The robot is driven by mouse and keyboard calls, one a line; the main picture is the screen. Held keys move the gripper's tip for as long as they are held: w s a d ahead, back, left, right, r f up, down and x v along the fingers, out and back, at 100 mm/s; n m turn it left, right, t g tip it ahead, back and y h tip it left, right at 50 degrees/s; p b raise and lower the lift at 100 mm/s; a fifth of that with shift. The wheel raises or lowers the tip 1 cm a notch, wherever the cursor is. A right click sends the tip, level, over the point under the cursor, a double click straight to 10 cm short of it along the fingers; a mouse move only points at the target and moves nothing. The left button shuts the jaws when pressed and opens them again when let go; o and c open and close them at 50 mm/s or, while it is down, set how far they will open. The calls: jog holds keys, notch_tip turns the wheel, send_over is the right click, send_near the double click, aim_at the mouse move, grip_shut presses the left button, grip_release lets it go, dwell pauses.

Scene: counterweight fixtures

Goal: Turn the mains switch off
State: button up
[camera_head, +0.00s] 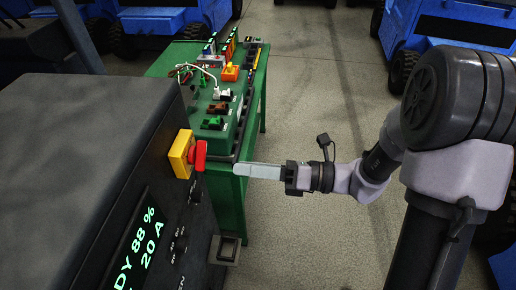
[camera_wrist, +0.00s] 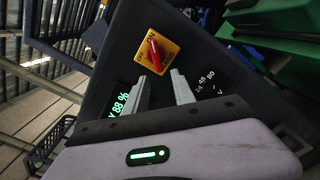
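The mains switch is a red rotary handle (camera_head: 200,156) on a yellow plate (camera_head: 181,153), on the side face of a dark cabinet. In the wrist view the red handle (camera_wrist: 154,54) lies across the yellow plate (camera_wrist: 168,42), its long side nearly upright in the picture. My gripper (camera_head: 240,170) is to the right of the switch in the head view. In the wrist view my gripper (camera_wrist: 161,82) has its two fingers apart, below the handle, with nothing between them. I see no contact with the handle.
The dark cabinet (camera_head: 80,130) has a green-lit display (camera_head: 140,240) and a small dial below the switch. A green table (camera_head: 232,200) holding several small fixtures stands behind it. Blue wheeled vehicles (camera_head: 440,30) stand at the back. Grey floor (camera_head: 310,110) is clear right of the table.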

aim_at(205, 165)
jog(key=a, duration=0.9)
jog(key=shift+w+r+p, duration=0.1)
jog(key=shift+r+p, duration=0.05)
jog(key=shift+p, duration=0.15)
jog(key=shift+c, duration=0.2)
grip_shut()
